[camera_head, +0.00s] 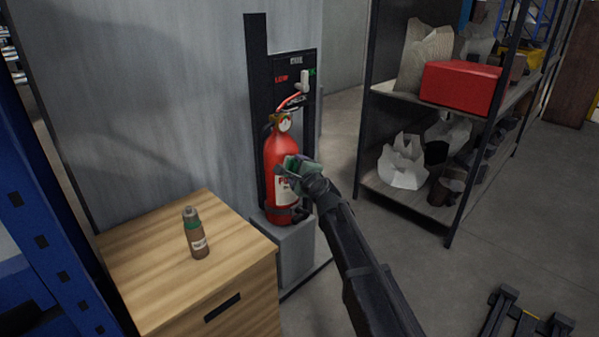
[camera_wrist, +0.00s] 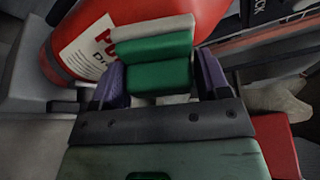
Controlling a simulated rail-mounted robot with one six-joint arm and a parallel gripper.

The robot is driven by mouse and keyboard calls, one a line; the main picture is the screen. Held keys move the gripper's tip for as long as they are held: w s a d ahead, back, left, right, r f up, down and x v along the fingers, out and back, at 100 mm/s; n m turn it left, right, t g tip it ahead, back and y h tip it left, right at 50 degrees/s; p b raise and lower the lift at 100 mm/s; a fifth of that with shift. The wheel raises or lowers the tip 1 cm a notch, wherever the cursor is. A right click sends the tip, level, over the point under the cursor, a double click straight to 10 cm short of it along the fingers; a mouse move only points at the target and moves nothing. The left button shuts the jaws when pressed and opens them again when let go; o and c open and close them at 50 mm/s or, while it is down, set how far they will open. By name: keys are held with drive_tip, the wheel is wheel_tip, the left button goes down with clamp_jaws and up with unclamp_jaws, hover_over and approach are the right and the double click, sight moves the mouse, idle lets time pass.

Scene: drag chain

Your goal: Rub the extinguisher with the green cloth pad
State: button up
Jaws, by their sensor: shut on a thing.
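The red extinguisher (camera_head: 281,155) stands upright on a grey block (camera_head: 296,250) against a dark panel. Its white label faces outward. My gripper (camera_head: 298,174) is at the right front side of the extinguisher's body, shut on the green cloth pad (camera_head: 291,163). In the wrist view the pad (camera_wrist: 155,62) sits between the two fingers, with a pale layer along its far edge. The extinguisher (camera_wrist: 85,45) fills the area just beyond the pad, label beside it. The pad looks against or very near the body; I cannot tell if they touch.
A wooden cabinet (camera_head: 175,245) with a brown bottle (camera_head: 195,232) stands at the left front. A shelf rack (camera_head: 415,205) with bags and a red box (camera_head: 461,87) is at the right. A blue rack (camera_head: 40,215) edges the left. The floor between is open.

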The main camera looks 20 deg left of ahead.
drive_tip(key=shift+w+a, duration=0.1)
drive_tip(key=shift+a, duration=0.15)
drive_tip(key=w, duration=0.1)
drive_tip(key=w+d, duration=0.1)
drive_tip(key=w, duration=0.1)
drive_tip(key=shift+w+d, duration=0.3)
drive_tip(key=shift+d, duration=0.1)
drive_tip(key=shift+s+a, duration=0.3)
drive_tip(key=shift+s, duration=0.3)
drive_tip(key=shift+s+a, duration=0.25)
drive_tip(key=shift+s, duration=0.4)
drive_tip(key=shift+s+a, duration=0.3)
drive_tip(key=shift+s, duration=0.3)
